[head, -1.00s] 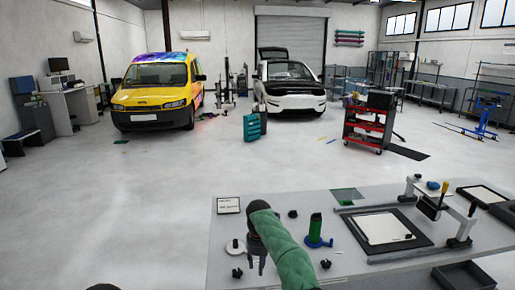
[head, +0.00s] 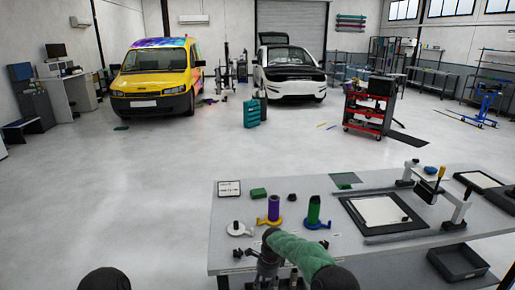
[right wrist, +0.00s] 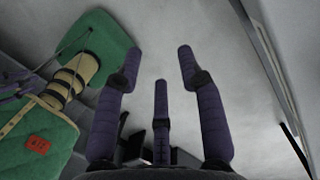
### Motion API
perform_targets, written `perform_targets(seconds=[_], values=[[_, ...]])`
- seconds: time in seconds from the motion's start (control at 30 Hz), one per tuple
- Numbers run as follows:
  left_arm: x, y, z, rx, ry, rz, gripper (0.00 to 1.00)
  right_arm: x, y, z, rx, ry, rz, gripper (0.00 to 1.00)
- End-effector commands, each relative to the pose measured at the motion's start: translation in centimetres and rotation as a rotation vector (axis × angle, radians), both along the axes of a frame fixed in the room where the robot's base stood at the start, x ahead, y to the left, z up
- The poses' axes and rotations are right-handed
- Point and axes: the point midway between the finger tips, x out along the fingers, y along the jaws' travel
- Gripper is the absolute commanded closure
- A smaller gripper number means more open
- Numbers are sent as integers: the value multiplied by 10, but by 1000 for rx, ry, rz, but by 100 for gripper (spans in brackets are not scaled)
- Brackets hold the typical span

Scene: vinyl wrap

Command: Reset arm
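My right arm, in a green sleeve, comes in at the bottom middle of the head view. Its gripper (head: 268,272) points down at the table's near edge and is partly cut off by the frame. In the right wrist view the right gripper's (right wrist: 158,62) dark fingers are spread apart with nothing between them. Pale grey floor lies beyond the fingertips. My left gripper is not in view; only a dark rounded part, probably of my left arm, shows at the bottom left of the head view.
The grey table (head: 235,215) holds a purple roll (head: 273,208) on a yellow base, a green roll (head: 314,210) on a blue base, a white disc holder (head: 236,229) and a framed board (head: 380,212). A black tray (head: 458,262) is at right. Open floor lies left.

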Motion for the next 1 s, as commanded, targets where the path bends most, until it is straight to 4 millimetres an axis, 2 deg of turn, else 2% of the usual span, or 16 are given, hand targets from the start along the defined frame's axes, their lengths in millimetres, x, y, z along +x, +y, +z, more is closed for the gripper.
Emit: perform_targets(seconds=[0.03, 0.2, 0.37, 0.5, 0.73, 0.9, 1.0], values=[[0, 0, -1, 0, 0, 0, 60, -14, -6, -20, 21, 2, 73, 61], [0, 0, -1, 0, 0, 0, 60, -59, -17, -74, 93, -44, 333, 61], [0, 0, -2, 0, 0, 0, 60, -113, -28, -114, 150, -102, 558, 61], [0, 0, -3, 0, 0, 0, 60, -167, -37, -139, 185, -164, 742, 61], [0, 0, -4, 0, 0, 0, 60, -264, -53, -158, 207, -270, 1027, 61], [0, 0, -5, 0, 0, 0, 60, -332, -64, -154, 193, -336, 1220, 61], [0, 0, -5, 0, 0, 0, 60, -362, -68, -149, 180, -362, 1307, 61]])
